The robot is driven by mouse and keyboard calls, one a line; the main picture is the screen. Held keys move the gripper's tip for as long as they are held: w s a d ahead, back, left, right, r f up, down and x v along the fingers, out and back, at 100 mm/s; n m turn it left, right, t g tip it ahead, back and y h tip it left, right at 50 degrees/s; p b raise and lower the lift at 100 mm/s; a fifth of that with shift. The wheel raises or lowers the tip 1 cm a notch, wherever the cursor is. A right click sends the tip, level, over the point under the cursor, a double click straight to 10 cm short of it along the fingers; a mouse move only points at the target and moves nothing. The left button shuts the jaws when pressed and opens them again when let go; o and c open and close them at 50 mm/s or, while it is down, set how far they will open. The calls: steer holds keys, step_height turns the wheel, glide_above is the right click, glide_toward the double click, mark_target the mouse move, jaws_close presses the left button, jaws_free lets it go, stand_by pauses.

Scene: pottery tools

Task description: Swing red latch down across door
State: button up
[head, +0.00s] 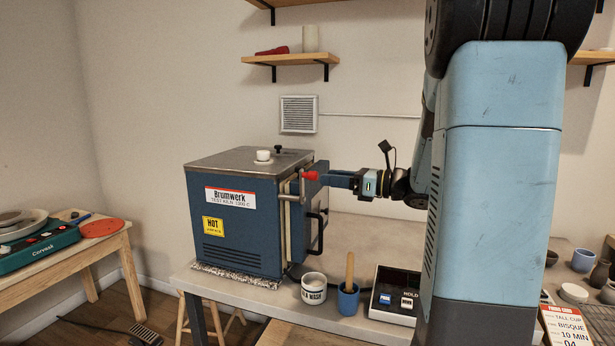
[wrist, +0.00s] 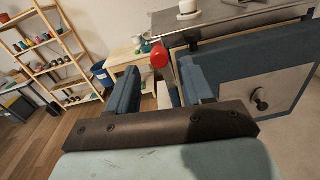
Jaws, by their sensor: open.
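The blue kiln (head: 240,235) stands on the bench in the head view. Its door (head: 312,225) is on the right side, with a black handle; the wrist view shows the door's grey panel (wrist: 285,82) and round black knob. The latch is a metal bar with a red knob (head: 310,176) near the door's upper edge. The red knob (wrist: 159,56) also shows in the wrist view, just beyond and between my fingertips. My gripper (head: 328,180) is open and empty, close to the knob from the right. Whether a finger touches it, I cannot tell.
A white mug (head: 314,289), a blue pot (head: 348,298) with a wooden handle and a control box (head: 393,292) stand on the bench below my gripper. A wall shelf (head: 291,59) hangs above.

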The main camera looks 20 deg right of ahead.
mark_target(307, 175)
steer(key=x, duration=0.7)
steer(key=shift+w+a, duration=0.1)
steer(key=shift+a, duration=0.1)
steer(key=shift+c, duration=0.3)
jaws_close()
